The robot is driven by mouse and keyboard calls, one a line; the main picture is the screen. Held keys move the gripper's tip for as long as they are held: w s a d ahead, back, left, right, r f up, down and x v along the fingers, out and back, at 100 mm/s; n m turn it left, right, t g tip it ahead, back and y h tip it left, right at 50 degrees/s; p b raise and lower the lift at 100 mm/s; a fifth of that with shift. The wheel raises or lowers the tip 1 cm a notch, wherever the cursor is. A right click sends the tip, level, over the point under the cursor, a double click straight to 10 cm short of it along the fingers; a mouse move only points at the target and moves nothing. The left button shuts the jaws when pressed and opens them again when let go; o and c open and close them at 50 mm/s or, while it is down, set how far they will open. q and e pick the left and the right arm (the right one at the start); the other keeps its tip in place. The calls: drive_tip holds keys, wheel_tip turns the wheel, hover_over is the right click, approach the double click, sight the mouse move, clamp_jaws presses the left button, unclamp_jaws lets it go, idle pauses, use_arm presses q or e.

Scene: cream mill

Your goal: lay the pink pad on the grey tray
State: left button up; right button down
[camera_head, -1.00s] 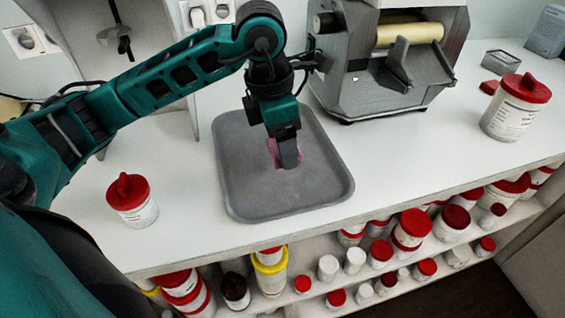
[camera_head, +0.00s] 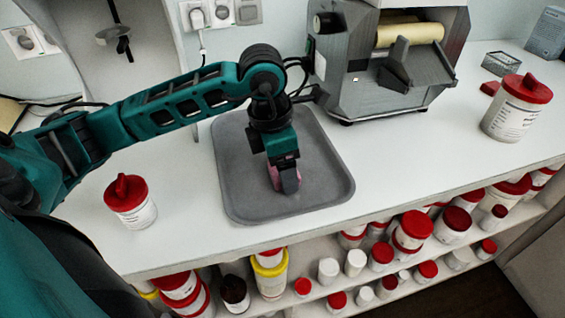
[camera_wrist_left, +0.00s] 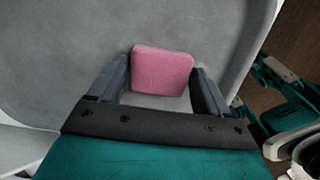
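My left gripper (camera_head: 287,180) points down over the grey tray (camera_head: 240,185). It is shut on the pink pad (camera_wrist_left: 162,72), which spans the space between its two fingers in the left wrist view. In the head view the pad (camera_head: 274,178) shows only in part beside the fingers, over the middle of the tray. The grey tray also fills the background of the left wrist view (camera_wrist_left: 60,50). I cannot tell whether the pad touches the tray or hangs just above it.
A grey mill (camera_head: 385,70) stands behind and right of the tray. Several jars fill the shelf below the white counter's front edge.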

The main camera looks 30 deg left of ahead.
sight(273, 171)
use_arm(q)
drive_tip(key=shift+o, duration=1.2)
drive_tip(key=shift+r, duration=0.15)
wheel_tip(273, 171, up, 12)
drive_tip(key=s+a, duration=0.1)
drive_tip(key=shift+s+p, duration=0.2)
drive_tip(key=shift+p, duration=0.25)
